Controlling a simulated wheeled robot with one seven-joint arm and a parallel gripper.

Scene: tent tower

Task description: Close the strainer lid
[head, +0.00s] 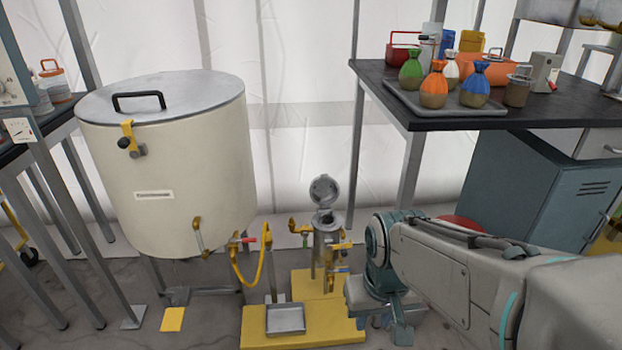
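The strainer (327,240) is a small grey metal cylinder standing upright on a yellow base. Its round lid (324,190) is hinged at the back and stands raised, so the strainer's mouth is open. Yellow-handled fittings sit around the strainer body. My gripper (400,332) is low, to the right of the strainer and below the level of the lid. It appears apart from the lid. Its fingers are small and partly hidden by my own wrist, so I cannot tell whether they are open or shut.
A large cream tank (165,170) with a flat metal cover stands at the left. A yellow hose (250,270) runs near the strainer. A shallow metal tray (285,319) sits on the yellow base (325,325). A black table (450,115) holding tied bags stands at right.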

